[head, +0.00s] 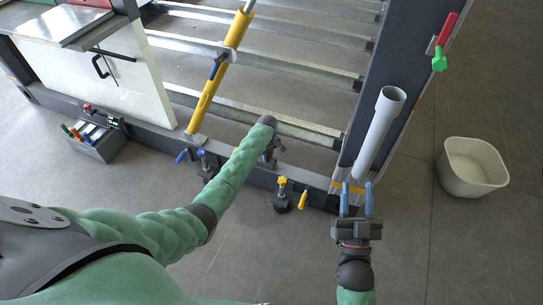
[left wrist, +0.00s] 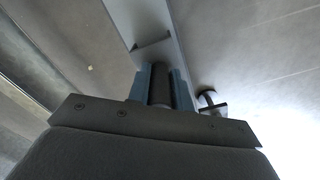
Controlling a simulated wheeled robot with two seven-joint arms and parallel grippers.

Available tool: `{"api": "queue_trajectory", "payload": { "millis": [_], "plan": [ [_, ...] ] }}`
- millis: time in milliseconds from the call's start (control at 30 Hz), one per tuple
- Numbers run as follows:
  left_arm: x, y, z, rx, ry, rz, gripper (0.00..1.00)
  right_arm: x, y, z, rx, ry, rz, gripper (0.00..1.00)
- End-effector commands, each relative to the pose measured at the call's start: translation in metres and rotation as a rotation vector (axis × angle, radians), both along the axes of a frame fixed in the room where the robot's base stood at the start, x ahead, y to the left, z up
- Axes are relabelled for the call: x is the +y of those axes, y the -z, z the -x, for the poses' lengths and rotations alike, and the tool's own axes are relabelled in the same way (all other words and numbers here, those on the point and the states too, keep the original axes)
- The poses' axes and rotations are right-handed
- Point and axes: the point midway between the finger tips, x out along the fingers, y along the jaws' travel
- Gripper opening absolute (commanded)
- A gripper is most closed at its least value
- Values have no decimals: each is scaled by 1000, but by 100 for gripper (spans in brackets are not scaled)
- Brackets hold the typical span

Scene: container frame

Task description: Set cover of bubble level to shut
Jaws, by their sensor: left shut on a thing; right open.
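I cannot clearly make out the bubble level or its cover. A small black item with a bright green face (head: 113,121) sits on the frame's lower beam at the left and may be it, but it is too small to tell. My left gripper (head: 272,153) is at the lower beam near the middle, mostly hidden by my own wrist. In the left wrist view its blue fingers (left wrist: 161,88) are shut on a dark upright post (left wrist: 162,84). My right gripper (head: 356,192) is open and empty, fingers apart, near the foot of the grey pipe.
Clamps with blue handles (head: 205,160) and a yellow-knobbed clamp (head: 281,192) line the lower beam. A yellow pole (head: 214,85) and a grey pipe (head: 378,130) rise from the frame. A white bin (head: 471,167) stands right. A tool box (head: 98,145) is at the left.

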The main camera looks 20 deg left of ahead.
Motion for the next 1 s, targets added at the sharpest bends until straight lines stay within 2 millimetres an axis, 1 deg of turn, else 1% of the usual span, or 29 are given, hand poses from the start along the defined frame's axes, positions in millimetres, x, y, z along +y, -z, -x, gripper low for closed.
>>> {"api": "queue_trajectory", "payload": {
  "millis": [33,200,333,567,700,800,900,1000],
  "plan": [
    [4,-2,-1,-1,0,-1,0,1,14,-3,49,-3,12,41],
    [13,-2,-1,-2,0,-1,0,6,65,-8,208,-13,49,41],
    [21,-2,-1,-2,-1,-1,0,8,104,-8,328,-22,79,41],
    [36,-2,-2,-2,-1,-1,0,10,172,1,536,-37,126,41],
    [45,-2,-2,-2,0,-1,0,10,213,12,658,-47,154,41],
    [52,-2,-2,-2,0,-1,0,9,240,21,741,-54,172,41],
    [57,-2,-2,-2,-1,-1,0,8,260,30,806,-61,187,41],
    [60,-1,-3,-2,-1,-1,0,8,273,35,846,-64,195,41]
  ]
}}
